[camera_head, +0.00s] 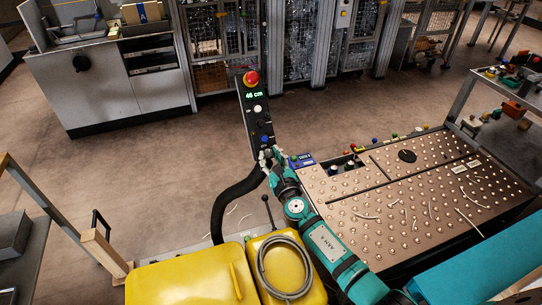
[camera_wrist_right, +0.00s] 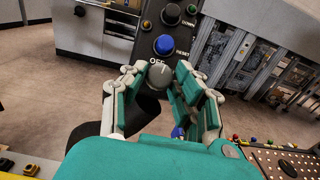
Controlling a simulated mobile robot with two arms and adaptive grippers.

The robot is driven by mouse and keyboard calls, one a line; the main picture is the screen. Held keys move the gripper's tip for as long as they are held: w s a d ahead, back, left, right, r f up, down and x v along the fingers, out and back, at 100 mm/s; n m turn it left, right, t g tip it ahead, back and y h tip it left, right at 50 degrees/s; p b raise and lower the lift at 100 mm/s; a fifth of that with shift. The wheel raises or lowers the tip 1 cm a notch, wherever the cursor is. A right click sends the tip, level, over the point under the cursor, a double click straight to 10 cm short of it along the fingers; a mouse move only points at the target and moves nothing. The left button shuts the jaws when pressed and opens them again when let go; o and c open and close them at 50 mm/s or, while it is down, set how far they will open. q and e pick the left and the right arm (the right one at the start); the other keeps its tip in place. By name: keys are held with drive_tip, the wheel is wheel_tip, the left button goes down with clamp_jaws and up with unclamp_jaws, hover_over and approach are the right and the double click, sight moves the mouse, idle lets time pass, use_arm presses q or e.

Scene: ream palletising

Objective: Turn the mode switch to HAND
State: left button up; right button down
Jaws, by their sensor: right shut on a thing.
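The mode switch is a round grey knob (camera_wrist_right: 158,77) low on the dark control panel (camera_head: 257,122), with lettering that looks like OFF partly showing above it. A pale line runs across the knob's face. The word HAND cannot be made out; fingers cover the area around the knob. My right gripper (camera_head: 267,155) reaches the panel's lower end. In the right wrist view its teal and grey fingers (camera_wrist_right: 156,80) are shut on the knob, one on each side. In the head view the knob is hidden behind the gripper. My left gripper is not in view.
Above the knob are a blue RESET button (camera_wrist_right: 164,45), a dark DOWN button (camera_wrist_right: 171,15) and a red mushroom button (camera_head: 251,78). The display (camera_head: 254,94) reads 46 cm. A studded table (camera_head: 420,215) stands right. Yellow covers (camera_head: 190,276) and a coiled cable (camera_head: 284,267) lie in front.

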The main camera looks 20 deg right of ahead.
drive_tip(key=m+h, duration=0.2)
drive_tip(key=m, duration=0.1)
drive_tip(key=m+h, duration=0.1)
drive_tip(key=shift+a+m, duration=0.25)
drive_tip(key=shift+m, duration=0.15)
drive_tip(key=shift+a+m+g+h, duration=0.1)
drive_tip(key=shift+m+g+h, duration=0.9)
drive_tip(key=shift+m+h, duration=0.95)
drive_tip(key=shift+m+y, duration=0.35)
drive_tip(key=shift+m, duration=0.2)
drive_tip(key=c, duration=1)
unclamp_jaws()
drive_tip(key=v, duration=1.2)
drive_tip(key=shift+r, duration=0.1)
